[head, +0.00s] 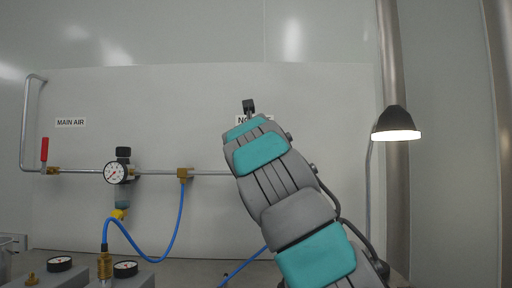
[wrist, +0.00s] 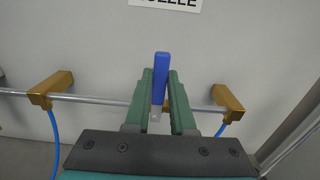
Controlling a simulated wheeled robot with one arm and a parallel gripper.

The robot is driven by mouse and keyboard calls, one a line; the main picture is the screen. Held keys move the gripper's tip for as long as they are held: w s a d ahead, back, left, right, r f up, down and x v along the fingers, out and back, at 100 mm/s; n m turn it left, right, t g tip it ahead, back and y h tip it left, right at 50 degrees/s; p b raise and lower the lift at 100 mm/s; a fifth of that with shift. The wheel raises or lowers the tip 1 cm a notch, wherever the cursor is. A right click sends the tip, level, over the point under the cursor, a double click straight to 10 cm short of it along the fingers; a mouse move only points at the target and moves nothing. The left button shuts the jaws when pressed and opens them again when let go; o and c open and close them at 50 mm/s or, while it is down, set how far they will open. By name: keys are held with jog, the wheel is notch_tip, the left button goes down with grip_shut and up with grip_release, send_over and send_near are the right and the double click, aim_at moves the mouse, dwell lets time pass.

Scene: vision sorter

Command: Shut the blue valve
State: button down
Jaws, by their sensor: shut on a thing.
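The blue valve handle (wrist: 161,70) shows in the wrist view, standing upright above the grey pipe (wrist: 100,99), below a partly cut-off label ending in "ZZLE" (wrist: 165,3). My gripper (wrist: 160,85) has its two green fingers on either side of the handle and is shut on it. The handle's blue top sticks out beyond the fingertips. The valve body is mostly hidden between the fingers. In the head view my arm covers the blue valve and most of the label behind it.
A red-handled valve (head: 44,150) stands upright under the "MAIN AIR" label (head: 71,122). A pressure gauge (head: 115,172) sits on the pipe. Blue hoses (head: 178,222) hang below brass fittings (wrist: 50,89). A lit lamp (head: 396,125) hangs at the right.

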dwell(0.3)
jog(key=c, duration=0.8)
grip_release()
jog(key=shift+a, duration=0.1)
jog(key=shift+o, duration=0.2)
jog(key=shift+s, duration=0.1)
jog(key=s+b, duration=0.2)
jog(key=s, duration=0.5)
jog(key=shift+s, duration=0.25)
jog(key=shift+d, duration=0.2)
